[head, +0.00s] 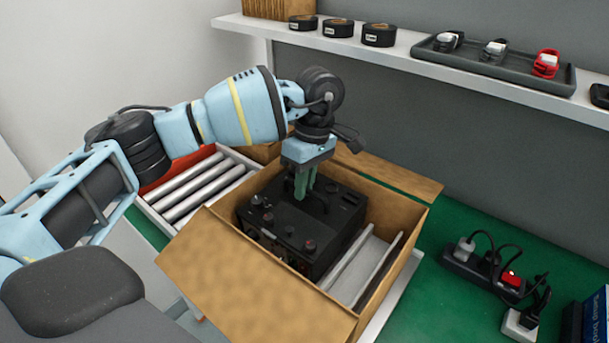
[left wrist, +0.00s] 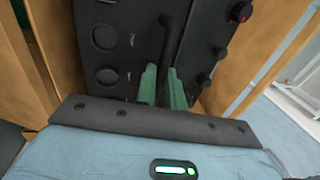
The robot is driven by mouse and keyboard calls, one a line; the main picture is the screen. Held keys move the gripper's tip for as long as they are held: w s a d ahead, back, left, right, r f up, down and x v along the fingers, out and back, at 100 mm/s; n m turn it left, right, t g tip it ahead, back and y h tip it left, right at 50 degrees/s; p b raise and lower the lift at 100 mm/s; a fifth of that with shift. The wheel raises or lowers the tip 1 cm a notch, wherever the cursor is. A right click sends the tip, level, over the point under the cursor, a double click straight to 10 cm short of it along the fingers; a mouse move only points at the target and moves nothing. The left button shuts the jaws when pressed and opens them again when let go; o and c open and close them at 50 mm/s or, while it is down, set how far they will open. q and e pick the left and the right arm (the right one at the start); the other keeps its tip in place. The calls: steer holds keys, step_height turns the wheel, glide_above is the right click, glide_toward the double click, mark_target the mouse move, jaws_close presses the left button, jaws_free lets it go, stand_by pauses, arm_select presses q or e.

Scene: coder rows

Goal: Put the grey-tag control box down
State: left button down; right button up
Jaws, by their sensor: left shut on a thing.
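The control box (head: 304,225) is black, with knobs and sockets on its top. It sits inside an open cardboard box (head: 258,290), toward the left of it, and I cannot tell whether it touches the bottom. No grey tag is clear to me. My left gripper (head: 303,190) points down with its green fingers shut on the control box's handle. In the left wrist view the fingers (left wrist: 163,90) close around the dark handle (left wrist: 172,45), with the control box's face (left wrist: 110,40) beyond. My right gripper is not in view.
The cardboard box has its flaps open, and a roller conveyor (head: 190,185) shows beside it. A green table (head: 450,300) on the right bears a power strip (head: 485,268) with plugs. A shelf (head: 400,58) above holds black rolls (head: 338,28) and a grey tray (head: 510,68).

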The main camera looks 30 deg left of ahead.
arm_select(q)
steer(key=shift+w+x, duration=0.2)
steer(key=shift+x, duration=0.85)
steer(key=c, duration=1.8)
jaws_free()
steer(key=shift+f, duration=0.2)
steer(key=o, duration=0.3)
steer(key=shift+s, duration=0.1)
steer(key=shift+r, duration=0.15)
steer(key=v, duration=1.1)
steer(key=shift+r, duration=0.4)
